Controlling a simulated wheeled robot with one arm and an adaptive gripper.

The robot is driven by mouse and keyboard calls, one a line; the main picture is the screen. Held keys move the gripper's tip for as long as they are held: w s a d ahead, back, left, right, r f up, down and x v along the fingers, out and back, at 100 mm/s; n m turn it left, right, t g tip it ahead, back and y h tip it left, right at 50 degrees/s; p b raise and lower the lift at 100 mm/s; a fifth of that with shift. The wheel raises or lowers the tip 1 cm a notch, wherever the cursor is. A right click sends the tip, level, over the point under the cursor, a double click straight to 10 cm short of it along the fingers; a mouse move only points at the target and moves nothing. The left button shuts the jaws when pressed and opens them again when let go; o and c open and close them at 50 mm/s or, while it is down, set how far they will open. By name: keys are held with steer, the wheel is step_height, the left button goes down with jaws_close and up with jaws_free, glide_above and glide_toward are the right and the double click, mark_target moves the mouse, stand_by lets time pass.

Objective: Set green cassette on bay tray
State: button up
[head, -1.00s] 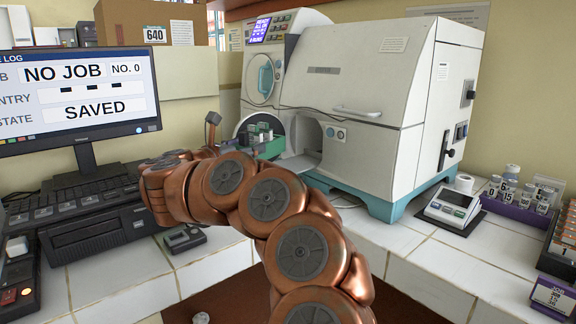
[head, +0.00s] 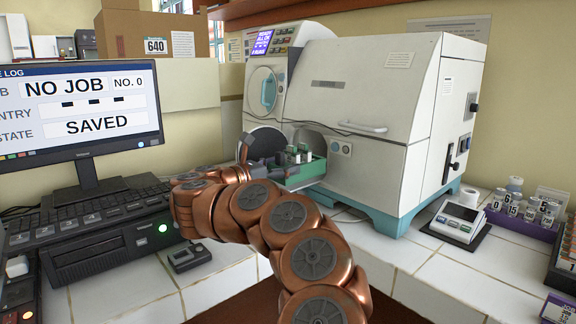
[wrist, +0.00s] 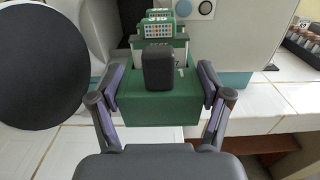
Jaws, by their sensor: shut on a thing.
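The green cassette (head: 305,174) is held in front of the white machine, at the arched opening low on its front. It carries several small dark and pale pieces. In the wrist view the cassette (wrist: 150,108) sits between my two fingers, with a black upright block and cards with coloured dots above it. My gripper (wrist: 160,84) is shut on it, one finger at each side; in the head view my gripper (head: 268,165) is partly hidden by my arm. I cannot make out the bay tray, or whether the cassette touches anything below.
A dark round disc (head: 267,141) stands left of the opening; it fills the left of the wrist view (wrist: 40,68). A monitor (head: 80,105) and keyboard (head: 85,205) are at left. A small scale (head: 455,223) and vial rack (head: 525,215) are at right.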

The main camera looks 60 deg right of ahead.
steer(key=shift+w+d+f+p, duration=0.15)
steer(key=shift+w+d, duration=0.65)
steer(key=shift+d, duration=0.75)
steer(key=shift+w+d+f+p, duration=0.2)
steer(key=shift+w+d, duration=0.55)
steer(key=shift+d, duration=0.85)
steer(key=shift+w+d+f+p, duration=0.15)
steer(key=shift+w+d, duration=0.65)
steer(key=shift+d, duration=0.75)
steer(key=shift+d, duration=0.1)
steer(key=shift+w+f, duration=0.1)
steer(key=shift+f, duration=1.65)
steer(key=shift+f+b, duration=0.15)
steer(key=shift+b, duration=0.2)
steer(key=o, duration=1.3)
